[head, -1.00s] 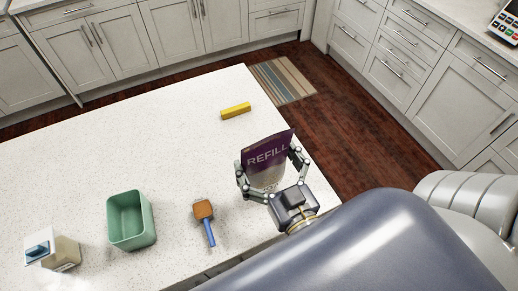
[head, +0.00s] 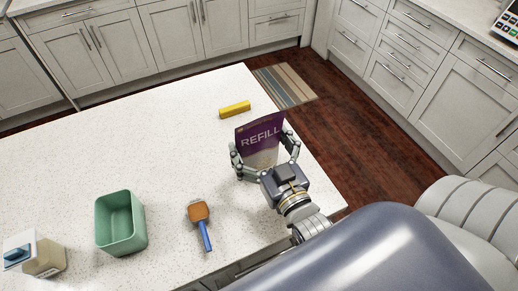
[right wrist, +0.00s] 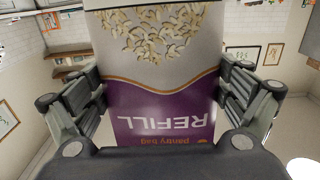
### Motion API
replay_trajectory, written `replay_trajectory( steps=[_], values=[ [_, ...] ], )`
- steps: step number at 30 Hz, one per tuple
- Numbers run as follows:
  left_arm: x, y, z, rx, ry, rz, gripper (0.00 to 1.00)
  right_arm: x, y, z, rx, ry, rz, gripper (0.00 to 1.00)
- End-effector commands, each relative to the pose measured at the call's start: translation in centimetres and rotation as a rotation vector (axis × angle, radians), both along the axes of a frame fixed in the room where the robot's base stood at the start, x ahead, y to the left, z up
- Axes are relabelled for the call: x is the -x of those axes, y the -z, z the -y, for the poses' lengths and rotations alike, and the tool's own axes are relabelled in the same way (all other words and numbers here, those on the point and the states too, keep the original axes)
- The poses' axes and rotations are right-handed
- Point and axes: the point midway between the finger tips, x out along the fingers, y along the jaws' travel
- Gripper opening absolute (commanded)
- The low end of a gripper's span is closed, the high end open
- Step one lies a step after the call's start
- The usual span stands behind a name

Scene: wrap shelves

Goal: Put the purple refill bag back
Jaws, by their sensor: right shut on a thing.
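The purple refill bag (head: 261,143) has a purple top band reading "REFILL" and a pale lower part. In the head view it stands roughly upright near the right edge of the white counter (head: 165,155). My right gripper (head: 265,163) is shut on it, with a finger at each side. In the right wrist view the bag (right wrist: 160,90) fills the space between the fingers, its lettering upside down. The bag's lower part is partly hidden by the gripper, and I cannot tell whether it touches the counter. My left gripper is not in view.
A yellow block (head: 235,109) lies just behind the bag. The counter's middle is clear.

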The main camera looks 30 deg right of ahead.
Motion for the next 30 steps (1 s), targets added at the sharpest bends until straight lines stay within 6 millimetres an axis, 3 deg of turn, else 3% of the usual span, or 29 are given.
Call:
replay_trajectory(
  steps=[12,13,14,30],
  values=[
    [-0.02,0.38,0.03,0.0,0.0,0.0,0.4,0.01,0.38,-0.01,0.0,0.0,0.003,0.57],
    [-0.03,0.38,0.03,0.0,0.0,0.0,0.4,0.02,0.54,0.0,0.0,0.0,0.0,0.95],
    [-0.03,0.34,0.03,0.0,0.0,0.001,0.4,0.02,0.48,0.0,0.0,0.0,0.0,1.0],
    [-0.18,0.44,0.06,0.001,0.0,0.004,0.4,0.55,0.32,-0.03,-0.001,0.0,-0.001,1.0]
  ],
)
